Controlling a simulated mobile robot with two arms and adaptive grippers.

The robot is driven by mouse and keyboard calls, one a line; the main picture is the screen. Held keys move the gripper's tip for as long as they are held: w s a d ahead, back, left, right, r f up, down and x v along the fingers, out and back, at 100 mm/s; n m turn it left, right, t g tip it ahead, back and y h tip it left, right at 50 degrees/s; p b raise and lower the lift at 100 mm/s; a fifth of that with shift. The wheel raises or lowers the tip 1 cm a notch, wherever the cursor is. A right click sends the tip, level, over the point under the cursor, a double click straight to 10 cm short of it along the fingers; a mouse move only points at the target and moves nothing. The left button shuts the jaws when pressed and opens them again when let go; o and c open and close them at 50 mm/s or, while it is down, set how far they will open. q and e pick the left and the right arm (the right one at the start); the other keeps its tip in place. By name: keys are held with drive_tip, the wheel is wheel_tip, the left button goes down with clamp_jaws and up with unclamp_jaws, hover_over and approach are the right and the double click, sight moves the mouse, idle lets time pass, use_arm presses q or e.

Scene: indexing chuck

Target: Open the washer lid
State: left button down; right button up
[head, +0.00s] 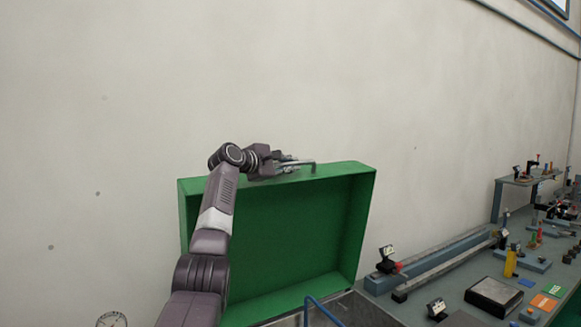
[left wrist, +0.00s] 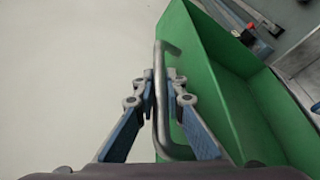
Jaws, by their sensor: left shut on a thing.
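The green washer lid (head: 290,245) stands raised, tilted up to near vertical, with its hollow inner side facing me. Its grey bar handle (head: 302,163) sits at the lid's top edge. My left gripper (head: 290,165) is at the top edge, shut on the handle. In the left wrist view the handle (left wrist: 160,95) runs between the two fingers of the gripper (left wrist: 160,85), and the green lid (left wrist: 215,60) lies to the right. My right gripper is not in view.
A blue curved tube (head: 320,308) shows at the bottom, in front of the lid. A grey workbench (head: 455,285) with fixtures, a dark block (head: 494,294) and small parts stands to the right. A pale wall is behind. A round gauge (head: 112,319) is at lower left.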

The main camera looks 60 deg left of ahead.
use_arm(q)
drive_tip(key=c, duration=2)
unclamp_jaws()
drive_tip(key=shift+s+r, duration=0.1)
drive_tip(key=shift+r, duration=0.05)
drive_tip(key=shift+o, duration=0.2)
drive_tip(key=shift+s+d, duration=0.15)
drive_tip(key=shift+s, duration=0.5)
drive_tip(key=v, duration=1)
drive_tip(key=shift+s+d+r, duration=0.15)
drive_tip(key=shift+s, duration=0.15)
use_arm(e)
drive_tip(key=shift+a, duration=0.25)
